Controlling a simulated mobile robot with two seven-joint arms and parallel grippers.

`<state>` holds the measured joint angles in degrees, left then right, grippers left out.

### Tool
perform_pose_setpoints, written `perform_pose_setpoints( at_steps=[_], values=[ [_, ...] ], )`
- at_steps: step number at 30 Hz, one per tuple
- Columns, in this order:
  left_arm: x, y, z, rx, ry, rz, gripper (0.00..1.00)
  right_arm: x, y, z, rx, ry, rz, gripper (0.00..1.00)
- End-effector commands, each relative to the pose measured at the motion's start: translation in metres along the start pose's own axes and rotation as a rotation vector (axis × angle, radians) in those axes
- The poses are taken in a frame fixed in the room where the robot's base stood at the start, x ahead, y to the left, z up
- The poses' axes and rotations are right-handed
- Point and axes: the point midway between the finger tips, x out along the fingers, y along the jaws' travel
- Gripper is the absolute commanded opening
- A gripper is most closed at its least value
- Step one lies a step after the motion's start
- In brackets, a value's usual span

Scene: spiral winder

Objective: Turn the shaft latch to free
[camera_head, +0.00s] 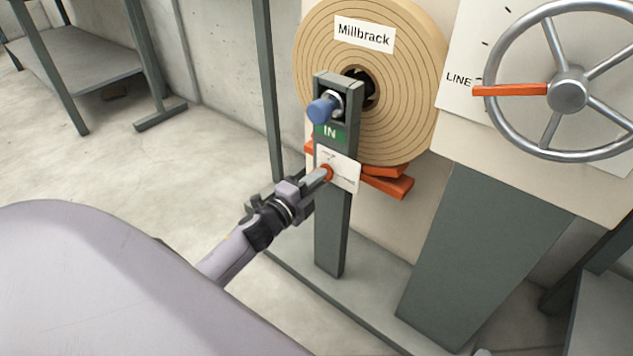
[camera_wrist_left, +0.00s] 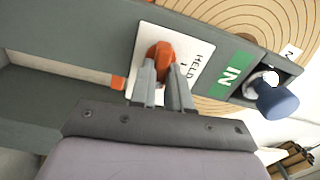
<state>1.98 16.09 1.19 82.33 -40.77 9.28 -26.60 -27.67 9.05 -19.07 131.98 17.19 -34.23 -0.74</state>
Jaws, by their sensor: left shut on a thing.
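The shaft latch is a small orange knob (camera_wrist_left: 160,56) on a white label plate (camera_wrist_left: 195,55) on the grey post (camera_head: 332,235). In the left wrist view the plate reads "HELD". My left gripper (camera_head: 322,176) is shut on the orange latch, its two fingers on either side of it. The fingers hide part of the latch in the head view (camera_head: 327,170). Above the plate is a green "IN" sign (camera_head: 330,133), and above that a blue-ended shaft (camera_head: 321,110) sits in the post's top opening. My right gripper is out of view.
A large tan roll labelled "Millbrack" (camera_head: 400,110) stands behind the post. Orange blocks (camera_head: 388,185) show under the roll. A handwheel (camera_head: 568,90) with an orange pointer at "LINE" is at the right. A grey bench (camera_head: 80,62) stands back left, with open floor before it.

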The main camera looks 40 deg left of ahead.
Motion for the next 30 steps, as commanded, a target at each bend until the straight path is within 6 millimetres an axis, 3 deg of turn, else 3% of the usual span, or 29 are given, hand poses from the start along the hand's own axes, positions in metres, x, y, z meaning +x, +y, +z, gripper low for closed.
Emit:
perform_pose_setpoints(
  at_steps=[9,25,26,27,28,30],
  values=[
    [-0.0008,0.002,0.0007,0.117,-0.002,0.003,0.0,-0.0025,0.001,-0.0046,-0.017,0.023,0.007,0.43],
    [-0.0008,0.002,0.0009,0.141,-0.001,0.004,0.0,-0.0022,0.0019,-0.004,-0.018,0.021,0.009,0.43],
    [-0.0008,0.0021,0.0008,0.141,-0.001,0.004,0.24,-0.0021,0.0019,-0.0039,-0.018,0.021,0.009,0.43],
    [-0.0008,0.002,0.0008,0.14,-0.001,0.004,0.37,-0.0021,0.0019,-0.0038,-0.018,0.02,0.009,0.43],
    [-0.0008,0.002,0.0008,0.14,-0.001,0.003,0.43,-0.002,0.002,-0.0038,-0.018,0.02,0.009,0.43],
    [-0.0006,0.0017,0.0007,0.139,-0.001,0.003,0.43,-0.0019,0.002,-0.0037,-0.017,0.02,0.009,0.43]
  ],
)
